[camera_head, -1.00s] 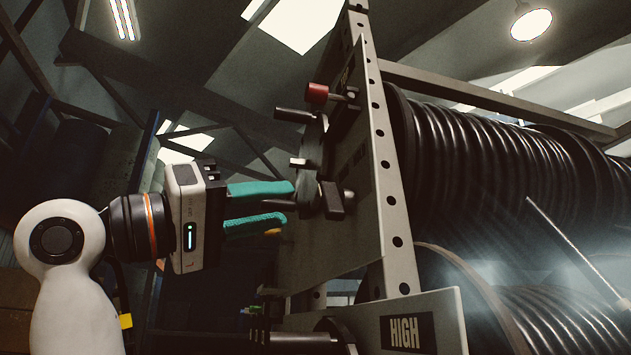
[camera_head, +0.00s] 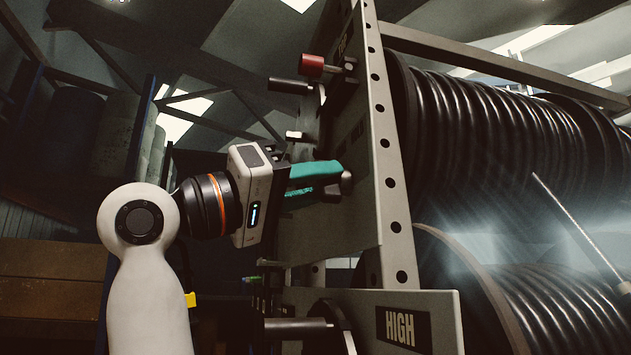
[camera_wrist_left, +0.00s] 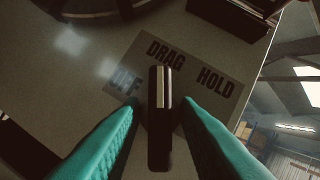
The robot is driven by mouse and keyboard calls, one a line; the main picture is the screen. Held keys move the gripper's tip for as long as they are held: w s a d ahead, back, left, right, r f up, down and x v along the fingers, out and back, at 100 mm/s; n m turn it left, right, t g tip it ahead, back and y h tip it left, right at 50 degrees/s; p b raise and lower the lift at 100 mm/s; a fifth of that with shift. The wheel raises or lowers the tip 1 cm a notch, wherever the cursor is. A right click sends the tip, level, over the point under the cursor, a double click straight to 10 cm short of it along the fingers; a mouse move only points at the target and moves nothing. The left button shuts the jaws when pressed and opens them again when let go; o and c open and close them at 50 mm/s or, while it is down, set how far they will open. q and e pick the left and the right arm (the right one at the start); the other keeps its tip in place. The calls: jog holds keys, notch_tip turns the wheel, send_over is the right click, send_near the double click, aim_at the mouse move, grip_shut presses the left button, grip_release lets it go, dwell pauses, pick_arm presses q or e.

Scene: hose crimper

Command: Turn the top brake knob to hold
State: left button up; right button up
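The top brake knob (camera_wrist_left: 160,118) is a dark bar-shaped handle on the grey panel (camera_wrist_left: 100,85), seen in the left wrist view. Its bar stands upright in that view, pointing at DRAG on the label (camera_wrist_left: 192,72), with OFF to the left and HOLD to the right. My left gripper (camera_wrist_left: 160,108) has its teal fingers on either side of the knob, with narrow gaps showing, so it looks open around it. In the head view the left gripper (camera_head: 322,178) reaches the panel, and the knob's dark end (camera_head: 346,183) shows past the fingers. My right gripper is not in view.
A red knob (camera_head: 312,66) and a dark bar handle (camera_head: 289,86) stick out above the gripper. A perforated upright (camera_head: 387,160) and hose reels (camera_head: 500,130) lie to the right. A lower panel marked HIGH (camera_head: 401,328) sits below.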

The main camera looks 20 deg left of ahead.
pick_arm(q)
jog(key=shift+w+a+f+m+g+h+b, duration=0.1)
jog(key=shift+m+g+h+b, duration=0.15)
jog(key=shift+m, duration=0.5)
jog(key=shift+f+m+g+h+b, duration=0.15)
jog(key=shift+m+h, duration=0.2)
jog(key=shift+m, duration=0.4)
jog(key=shift+r+m+g+h, duration=0.15)
jog(key=shift+m+g+h, duration=0.3)
jog(key=shift+m, duration=0.75)
jog(key=shift+w+a+r+m+g+h+p, duration=0.1)
jog(key=shift+m+g+h+p, duration=0.6)
jog(key=shift+m, duration=1.3)
jog(key=shift+w+d+f+m+g+h+p, duration=0.15)
jog(key=shift+m+g+p, duration=0.3)
jog(key=shift+m+g, duration=1.1)
jog(key=shift+s+a+r+m+g+h+p, duration=0.15)
jog(key=shift+m+g+h+p, duration=0.35)
jog(key=shift+m, duration=1.95)
